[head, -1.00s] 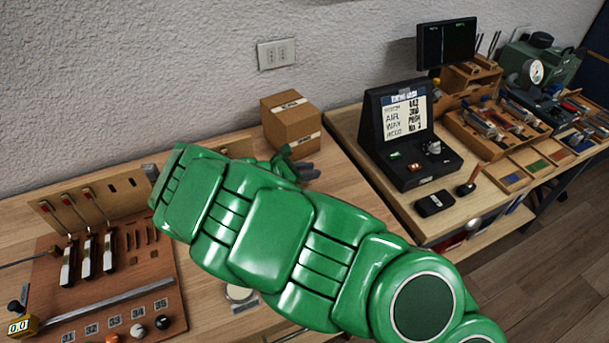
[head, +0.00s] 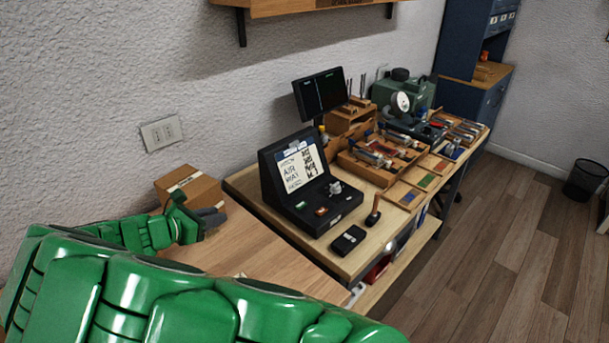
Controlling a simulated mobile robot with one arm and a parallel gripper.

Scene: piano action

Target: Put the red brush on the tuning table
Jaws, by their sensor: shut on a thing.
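My gripper (head: 208,216), at the end of my green arm, is above the left wooden workbench (head: 255,258), near its back right corner. Its dark fingers point right, in front of the cardboard box. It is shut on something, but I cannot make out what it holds. I cannot pick out the red brush in this view. To the right stands a light wooden table (head: 285,222) with a black console on it, which looks like the tuning table. My gripper is to the left of this table, not over it.
The cardboard box (head: 188,187) stands by the wall behind my gripper. The table bears the black console (head: 310,190), a small black box (head: 348,240), a brown-handled tool (head: 374,212) and wooden trays (head: 385,160). Some bare tabletop shows along the front edge.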

